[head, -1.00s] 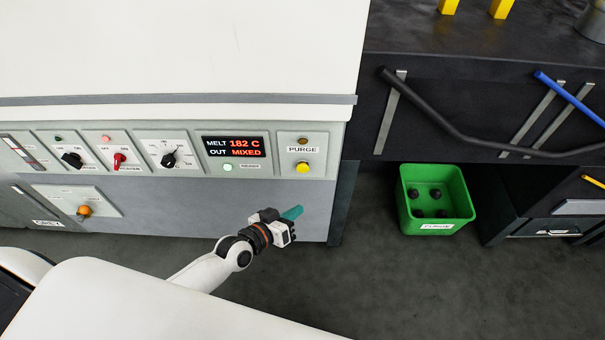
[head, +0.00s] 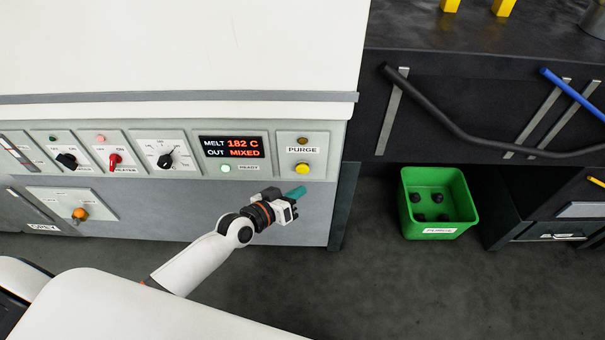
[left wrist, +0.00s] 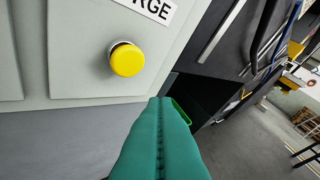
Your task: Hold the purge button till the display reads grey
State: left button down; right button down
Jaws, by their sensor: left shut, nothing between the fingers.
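The yellow purge button (head: 302,169) sits below the PURGE label on the right end of the control panel. It also shows in the left wrist view (left wrist: 127,60), sticking out of its plate with nothing touching it. The display (head: 231,147) reads MELT 182 C and OUT MIXED in the head view. My left gripper (head: 297,192) is shut and empty, its teal fingers pressed together just below the button in the head view. In the left wrist view its fingers (left wrist: 160,135) lie below and right of the button, apart from it. My right gripper is not in view.
Left of the display are a black knob (head: 166,160), a red heater switch (head: 115,160) and an orange knob (head: 80,214). A green bin (head: 437,203) with several dark lumps stands on the floor at right. A dark bench (head: 480,55) with hanging bars is behind it.

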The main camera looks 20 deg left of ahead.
aim_at(302, 172)
pick_arm(q)
jog(key=shift+w+a+b, duration=0.25)
jog(key=shift+w+b, duration=0.05)
jog(key=shift+w, duration=0.55)
jog(key=shift+w+a+b, duration=0.25)
jog(key=shift+w, duration=0.6)
jog(key=shift+w, duration=0.1)
dwell(0.7)
jog(key=shift+w+a, duration=0.15)
jog(key=shift+w, duration=0.1)
jog(key=shift+w+a+f+b, duration=0.1)
jog(key=shift+w+a+b, duration=0.3)
jog(key=shift+w+b, duration=0.3)
dwell(0.9)
jog(key=shift+s+d, duration=0.1)
jog(key=shift+s, duration=0.15)
jog(key=shift+s+d+p, duration=0.6)
jog(key=shift+s+p, duration=0.15)
